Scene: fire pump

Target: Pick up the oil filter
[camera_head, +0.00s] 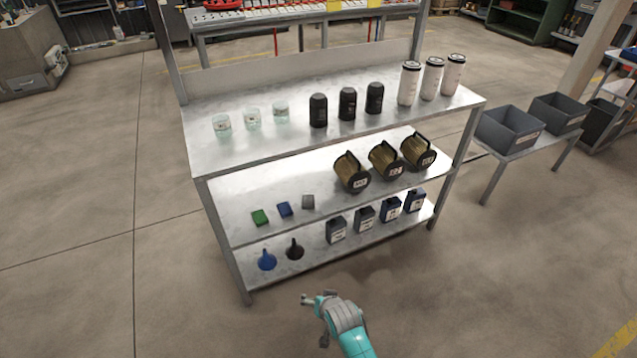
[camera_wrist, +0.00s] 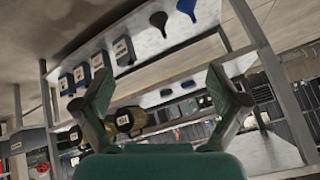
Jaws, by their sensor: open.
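Several filter-like items stand on a metal shelf unit. On the top shelf are black canisters (camera_head: 347,104) and tall white cylinders with black lids (camera_head: 432,78). On the middle shelf lie gold pleated cylinders with black ends and handles (camera_head: 385,158); some also show in the wrist view (camera_wrist: 124,120), between my fingers. I cannot tell for certain which kind is the oil filter. My gripper (camera_head: 312,318) is open and empty, in front of the shelf unit and apart from all items. Both fingers show spread in the wrist view (camera_wrist: 160,82).
The shelf unit (camera_head: 225,165) also holds glass jars (camera_head: 252,118), small coloured boxes (camera_head: 284,209), dark bottles (camera_head: 363,217) and funnels (camera_head: 266,259). Grey bins (camera_head: 509,130) stand on a bench at right. The floor before the shelves is clear.

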